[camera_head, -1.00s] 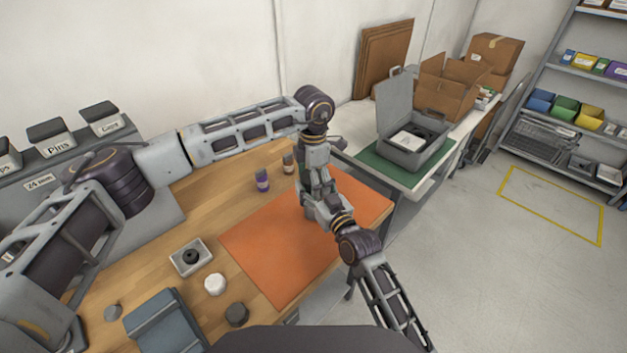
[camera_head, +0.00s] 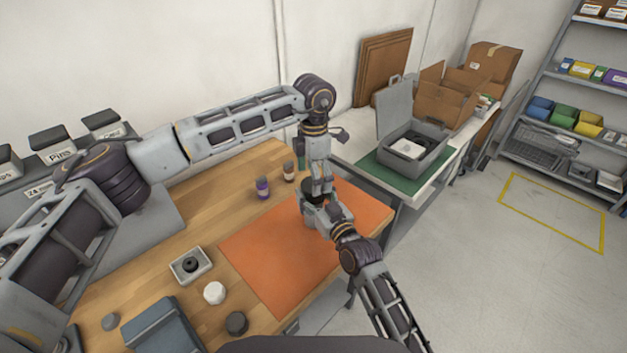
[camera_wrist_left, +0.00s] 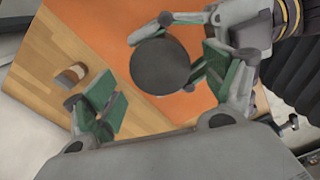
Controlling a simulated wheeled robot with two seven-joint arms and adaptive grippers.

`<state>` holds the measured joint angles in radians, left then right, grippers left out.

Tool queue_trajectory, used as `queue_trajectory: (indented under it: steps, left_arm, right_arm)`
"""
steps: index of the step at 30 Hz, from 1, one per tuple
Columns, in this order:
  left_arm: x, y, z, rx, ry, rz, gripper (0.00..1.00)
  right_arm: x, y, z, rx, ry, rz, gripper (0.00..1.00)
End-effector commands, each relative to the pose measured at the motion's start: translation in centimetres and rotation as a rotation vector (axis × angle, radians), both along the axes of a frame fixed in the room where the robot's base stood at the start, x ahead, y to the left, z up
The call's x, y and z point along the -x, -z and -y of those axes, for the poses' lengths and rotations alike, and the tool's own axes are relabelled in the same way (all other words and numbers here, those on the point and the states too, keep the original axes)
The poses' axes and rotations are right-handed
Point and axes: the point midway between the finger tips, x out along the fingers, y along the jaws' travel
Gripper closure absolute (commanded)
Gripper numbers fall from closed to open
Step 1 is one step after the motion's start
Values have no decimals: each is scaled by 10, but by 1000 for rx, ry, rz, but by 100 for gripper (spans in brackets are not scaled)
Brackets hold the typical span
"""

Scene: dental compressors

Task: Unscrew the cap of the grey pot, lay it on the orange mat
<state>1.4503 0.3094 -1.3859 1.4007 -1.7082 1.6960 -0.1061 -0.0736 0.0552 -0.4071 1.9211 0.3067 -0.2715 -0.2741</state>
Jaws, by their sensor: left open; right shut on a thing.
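The dark round cap (camera_wrist_left: 160,66) shows from above in the left wrist view. In the head view the cap (camera_head: 312,192) sits between my two grippers, over the far part of the orange mat (camera_head: 275,255). My right gripper (camera_head: 311,207) comes from the lower right and is shut on the grey pot just below the cap; the pot's body is mostly hidden. My left gripper (camera_wrist_left: 160,97) is open, pointing down, its green-padded fingers apart near the cap. I cannot tell whether they touch it.
Two small bottles, one purple (camera_head: 262,189) and one brown (camera_head: 289,171), stand left of the mat's far end. A grey tray (camera_head: 191,265), white round item (camera_head: 214,293) and dark puck (camera_head: 236,323) lie left of the mat. The mat's near part is clear.

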Motion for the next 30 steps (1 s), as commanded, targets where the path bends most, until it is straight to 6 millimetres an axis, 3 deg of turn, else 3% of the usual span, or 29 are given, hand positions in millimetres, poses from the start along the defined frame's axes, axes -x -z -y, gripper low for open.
queue_trajectory:
  steps: [5,6,11,30]
  left_arm:
    - [0,0,0,0,0,0,15]
    - [0,0,0,0,0,0,15]
    - [0,0,0,0,0,0,15]
    - [0,1,0,0,-1,0,15]
  right_arm:
    - [0,0,1,2,1,1,100]
    - [0,0,1,2,1,1,35]
    - [0,0,1,2,1,1,15]
    - [7,0,5,2,1,1,14]
